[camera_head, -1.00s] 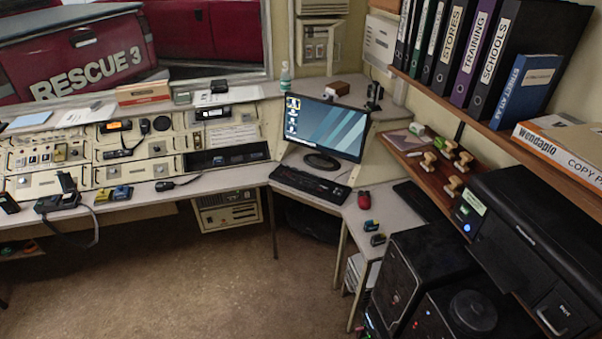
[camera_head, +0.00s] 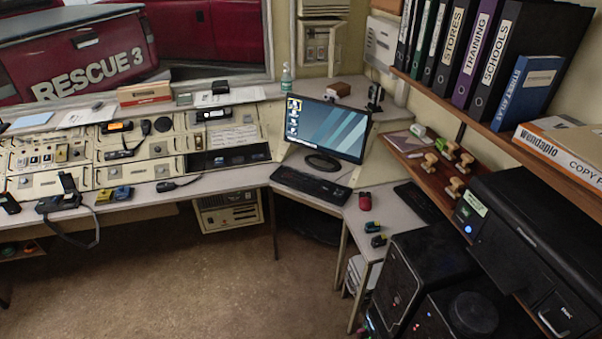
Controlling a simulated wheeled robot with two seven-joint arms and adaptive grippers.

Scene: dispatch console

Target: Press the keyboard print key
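A black keyboard (camera_head: 310,185) lies on the corner of the desk, in front of a monitor (camera_head: 326,128) with a lit blue desktop. Its single keys are too small to tell apart, so I cannot make out the print key. Neither of my grippers shows in the head view.
A red mouse (camera_head: 365,201) sits right of the keyboard. The console desk (camera_head: 225,178) runs left with radios and panels. A black printer (camera_head: 530,250) stands at the right below a wooden shelf of binders. The brown floor (camera_head: 190,275) before the desk is clear.

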